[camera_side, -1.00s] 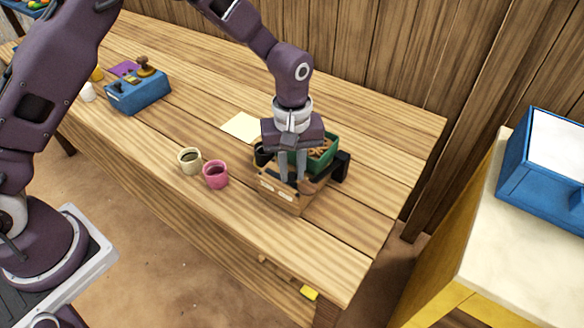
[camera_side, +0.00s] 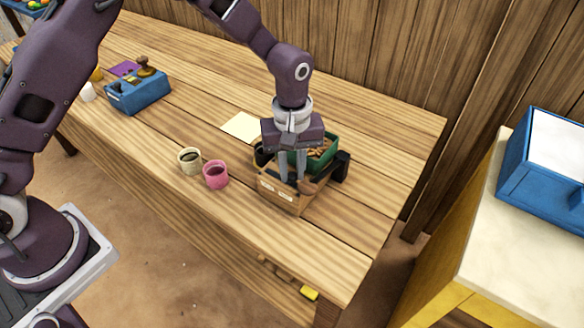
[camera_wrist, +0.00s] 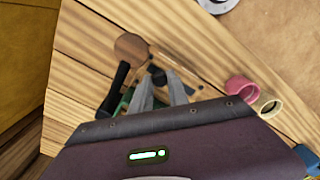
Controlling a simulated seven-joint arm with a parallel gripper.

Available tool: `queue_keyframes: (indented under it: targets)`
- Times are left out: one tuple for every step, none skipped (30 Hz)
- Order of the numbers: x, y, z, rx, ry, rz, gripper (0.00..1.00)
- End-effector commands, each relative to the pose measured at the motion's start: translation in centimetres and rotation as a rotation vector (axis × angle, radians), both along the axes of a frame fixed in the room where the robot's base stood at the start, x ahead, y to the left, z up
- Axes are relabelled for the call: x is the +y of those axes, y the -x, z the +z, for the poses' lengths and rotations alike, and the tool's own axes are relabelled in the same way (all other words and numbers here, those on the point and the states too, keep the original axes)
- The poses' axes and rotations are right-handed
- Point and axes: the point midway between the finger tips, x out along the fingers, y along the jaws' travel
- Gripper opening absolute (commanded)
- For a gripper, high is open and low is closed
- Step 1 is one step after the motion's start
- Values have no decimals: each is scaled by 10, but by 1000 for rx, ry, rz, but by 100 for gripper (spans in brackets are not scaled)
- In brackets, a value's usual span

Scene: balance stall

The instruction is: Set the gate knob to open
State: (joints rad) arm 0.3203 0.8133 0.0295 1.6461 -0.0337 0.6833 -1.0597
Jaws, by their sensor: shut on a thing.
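A wooden box-like device (camera_side: 283,196) with a green hopper (camera_side: 330,149) of brown pieces stands near the table's right end. My gripper (camera_side: 292,178) points down over the front of the device. In the wrist view, my gripper (camera_wrist: 163,76) has its two grey fingers on either side of a small dark knob (camera_wrist: 158,78), shut on it. The knob is hidden behind the fingers in the side view. The knob's setting and any marks for open cannot be read.
A pink cup (camera_side: 215,175) and a cream cup (camera_side: 190,160) stand left of the device. A pale yellow sheet (camera_side: 242,126) lies behind. A black handle-like part (camera_side: 341,166) juts from the device's right side. A blue box (camera_side: 140,93) stands far left. The table front is clear.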

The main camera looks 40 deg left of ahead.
Motion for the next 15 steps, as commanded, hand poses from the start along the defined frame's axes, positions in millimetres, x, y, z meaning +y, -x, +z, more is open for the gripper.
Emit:
queue_keyframes:
  targets:
    - [0, 0, 1, -1, 1, 0, 0]
    - [0, 0, 1, -1, 1, 0, 0]
    - [-1, 0, 1, -1, 1, 0, 0]
    - [-1, 0, 1, -1, 1, 0, 0]
    - [-1, 0, 1, -1, 1, 0, 0]
    - [1, 0, 1, -1, 1, 1, 0]
    - [3, 0, 1, -1, 1, 2, 0]
    - [7, 0, 1, -1, 1, 3, 0]
    - [14, -1, 2, -1, 1, 4, 0]
    - [20, -1, 2, -1, 1, 4, 0]
    - [26, -1, 2, -2, 1, 4, 0]
    - [33, -1, 1, -2, 1, 4, 0]
    - [38, 0, 1, -1, 1, 3, 0]
    - [43, -1, 1, -1, 1, 4, 0]
    - [47, -1, 1, -2, 1, 2, 0]
